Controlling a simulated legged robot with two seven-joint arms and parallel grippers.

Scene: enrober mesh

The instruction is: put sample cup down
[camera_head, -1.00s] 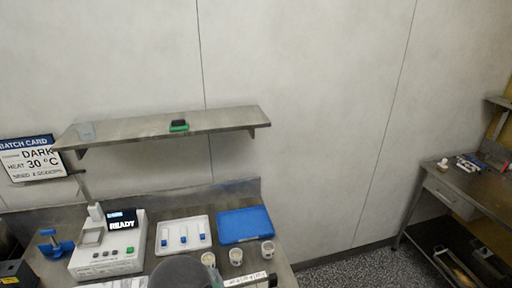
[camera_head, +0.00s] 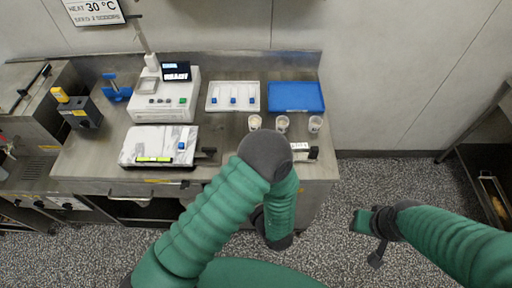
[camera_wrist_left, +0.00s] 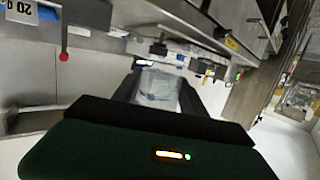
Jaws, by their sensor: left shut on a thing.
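In the left wrist view a clear, greyish sample cup (camera_wrist_left: 156,90) sits between the dark fingers of my left gripper (camera_wrist_left: 160,80), which is shut on it. The background there is tilted, and no surface touches the cup that I can make out. In the head view my left arm bends over the front edge of the steel bench (camera_head: 225,180); its gripper and the cup are hidden. My right arm's dark end (camera_head: 377,240) hangs over the floor at the right; its finger state is unclear.
Three small filled cups (camera_head: 282,124) stand on the bench below a blue tray (camera_head: 296,97). The blue tray looks empty.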

